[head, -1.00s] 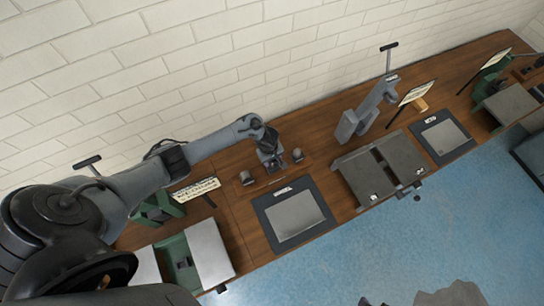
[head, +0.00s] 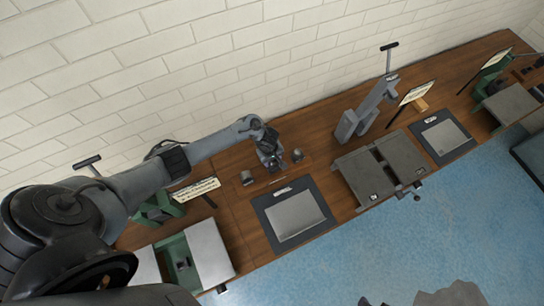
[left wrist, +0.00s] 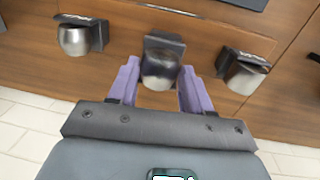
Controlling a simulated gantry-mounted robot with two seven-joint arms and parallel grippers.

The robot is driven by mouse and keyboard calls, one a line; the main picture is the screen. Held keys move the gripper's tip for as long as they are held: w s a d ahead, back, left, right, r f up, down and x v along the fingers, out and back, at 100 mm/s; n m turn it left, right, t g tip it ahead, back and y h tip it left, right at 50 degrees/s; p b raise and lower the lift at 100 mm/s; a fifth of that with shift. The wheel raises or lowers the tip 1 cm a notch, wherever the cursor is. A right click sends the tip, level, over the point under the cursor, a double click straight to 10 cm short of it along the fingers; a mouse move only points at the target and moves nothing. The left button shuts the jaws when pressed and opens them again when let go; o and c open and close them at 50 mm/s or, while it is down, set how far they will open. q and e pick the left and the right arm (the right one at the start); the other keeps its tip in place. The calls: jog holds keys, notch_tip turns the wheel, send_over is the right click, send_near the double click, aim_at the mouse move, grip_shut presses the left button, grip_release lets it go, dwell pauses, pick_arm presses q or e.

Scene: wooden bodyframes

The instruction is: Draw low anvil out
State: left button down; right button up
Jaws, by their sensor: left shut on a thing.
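Three small grey metal anvils on dark brackets stand in a row on the wooden bench. In the left wrist view they are the left anvil (left wrist: 74,38), the middle anvil (left wrist: 160,72) and the right anvil (left wrist: 243,74). I cannot tell from their heights which is the low one. My left gripper (left wrist: 160,66) is shut on the middle anvil, with a purple finger on each side of it. In the head view my left gripper (head: 271,163) hides most of that anvil, between the two outer anvils (head: 247,178) and (head: 297,155). My right gripper is not in view.
A dark-framed grey pad (head: 295,215) lies in front of the anvils. A grey vise-like block (head: 380,168) and a tall grey stand (head: 366,108) are to the right. A green-and-grey fixture (head: 208,252) and a label sign (head: 196,190) are to the left. A white brick wall (head: 200,60) stands behind.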

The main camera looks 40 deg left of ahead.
aim_at(272, 162)
pick_arm(q)
jog(key=shift+w+p, duration=0.1)
jog(key=shift+p, duration=0.75)
dwell(1.5)
jog(key=shift+f+b, duration=0.95)
jog(key=shift+f, duration=0.6)
jog(key=shift+c, duration=2.4)
grip_release()
jog(key=shift+o, duration=0.4)
jog(key=shift+f, duration=0.15)
jog(key=r+p, duration=0.1)
jog(key=r, duration=0.2)
jog(key=r+p, duration=0.1)
jog(key=r, duration=0.3)
jog(key=s+r+p, duration=0.1)
jog(key=r, duration=0.3)
jog(key=shift+a+p, duration=0.2)
jog(key=shift+p, duration=0.1)
jog(key=shift+s, duration=0.1)
jog(key=shift+f, duration=0.1)
